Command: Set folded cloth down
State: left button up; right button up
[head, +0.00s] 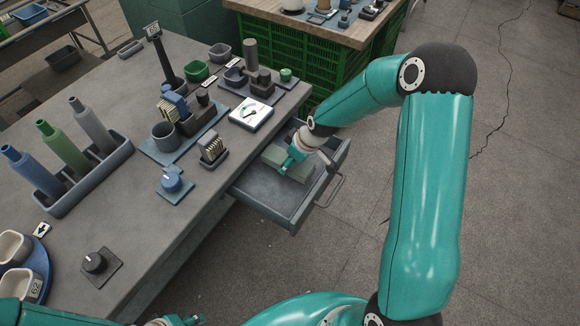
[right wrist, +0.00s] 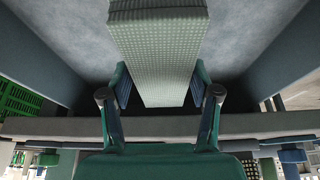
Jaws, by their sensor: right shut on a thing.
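The folded cloth (head: 273,156) is a pale grey-green block inside the open drawer (head: 262,195) at the bench's edge. In the right wrist view the cloth (right wrist: 160,50) shows a fine dotted weave. My right gripper (head: 291,160) reaches down into the drawer and is shut on the cloth, one finger on each side, as the right wrist view (right wrist: 160,84) shows. The cloth is low, near the drawer floor; I cannot tell whether it touches it. My left gripper (head: 182,321) shows only partly at the bottom edge of the head view, and its jaws are unclear.
The drawer's side walls and handle (head: 332,190) lie close around my right gripper. The drawer floor's front is bare.

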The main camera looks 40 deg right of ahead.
notch_tip(320, 180, down, 4)
jog(key=shift+r, duration=0.25)
jog(key=o, duration=0.7)
jog(key=shift+f, duration=0.1)
jog(key=o, duration=0.5)
jog(key=shift+c, duration=0.2)
jog(key=shift+s+r, duration=0.1)
jog(key=shift+r, duration=0.25)
jog(key=v, duration=1.1)
jog(key=shift+s+d+r, duration=0.15)
jog(key=shift+s+r, duration=0.1)
